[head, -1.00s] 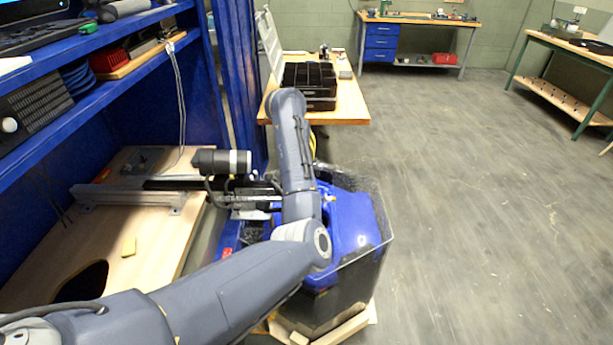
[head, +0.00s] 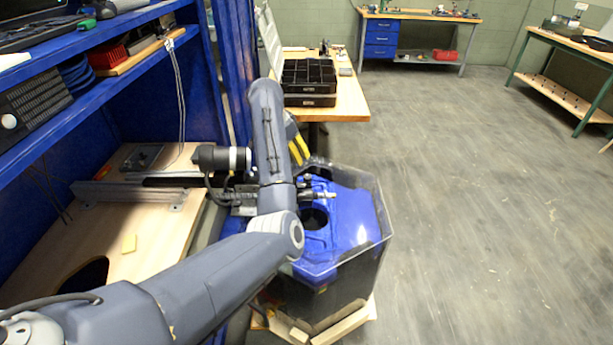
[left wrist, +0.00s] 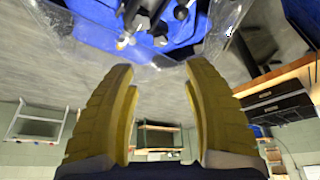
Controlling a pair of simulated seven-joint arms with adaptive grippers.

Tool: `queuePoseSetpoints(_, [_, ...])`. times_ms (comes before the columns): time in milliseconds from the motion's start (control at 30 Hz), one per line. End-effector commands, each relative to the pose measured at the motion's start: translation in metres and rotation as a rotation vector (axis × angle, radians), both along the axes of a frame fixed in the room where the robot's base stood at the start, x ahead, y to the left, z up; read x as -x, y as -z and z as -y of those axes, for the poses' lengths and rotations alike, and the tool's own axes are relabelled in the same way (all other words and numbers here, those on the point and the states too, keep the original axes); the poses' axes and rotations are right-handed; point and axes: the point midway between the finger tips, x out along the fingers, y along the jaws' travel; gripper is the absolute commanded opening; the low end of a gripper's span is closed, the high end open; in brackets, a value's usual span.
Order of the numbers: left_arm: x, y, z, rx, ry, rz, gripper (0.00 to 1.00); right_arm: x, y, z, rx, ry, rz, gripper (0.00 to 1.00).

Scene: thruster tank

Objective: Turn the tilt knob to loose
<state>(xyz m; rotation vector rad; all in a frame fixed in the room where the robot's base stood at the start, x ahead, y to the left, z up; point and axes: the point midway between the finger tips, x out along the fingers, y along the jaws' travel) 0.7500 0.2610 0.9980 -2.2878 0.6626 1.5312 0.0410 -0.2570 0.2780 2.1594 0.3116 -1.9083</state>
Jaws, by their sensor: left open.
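A clear-walled tank (head: 372,255) holds a blue body (head: 352,215) with a round dark opening. Metal and black fittings (head: 318,192) sit at its far left edge. In the left wrist view, several dark knob-like parts and a pale fitting (left wrist: 160,36) show at the top, over blue. I cannot tell which one is the tilt knob. My left gripper (left wrist: 158,72) is open, with yellow fingers apart and nothing between them. In the head view its yellow fingers (head: 299,148) show just beyond the tank's far side, partly behind my arm. My right gripper is not in view.
A black cylinder on a bracket (head: 222,158) stands left of my forearm. A wooden bench with black organiser trays (head: 309,80) lies behind the tank. Blue shelving (head: 95,45) borders the left. The floor (head: 470,200) on the right is clear.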

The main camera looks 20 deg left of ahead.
Motion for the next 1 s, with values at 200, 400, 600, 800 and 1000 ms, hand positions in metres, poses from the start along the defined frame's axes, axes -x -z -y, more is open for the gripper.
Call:
queuePoseSetpoints(200, [-0.011, 0.033, 0.007, -0.001, -0.001, -0.002, 0.50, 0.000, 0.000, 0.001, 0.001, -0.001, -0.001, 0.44])
queuePoseSetpoints(400, [-0.021, 0.062, 0.013, 0.000, -0.002, -0.002, 0.50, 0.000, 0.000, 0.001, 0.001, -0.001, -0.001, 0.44])
queuePoseSetpoints(600, [-0.031, 0.090, 0.020, 0.000, -0.001, -0.003, 0.50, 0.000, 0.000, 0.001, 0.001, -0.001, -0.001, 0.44])
queuePoseSetpoints(800, [-0.039, 0.111, 0.024, 0.000, -0.003, -0.001, 0.50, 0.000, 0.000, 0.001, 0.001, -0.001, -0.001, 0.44])
queuePoseSetpoints(1000, [-0.043, 0.122, 0.027, 0.000, -0.001, 0.000, 0.50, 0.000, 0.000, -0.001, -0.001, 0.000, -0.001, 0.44])
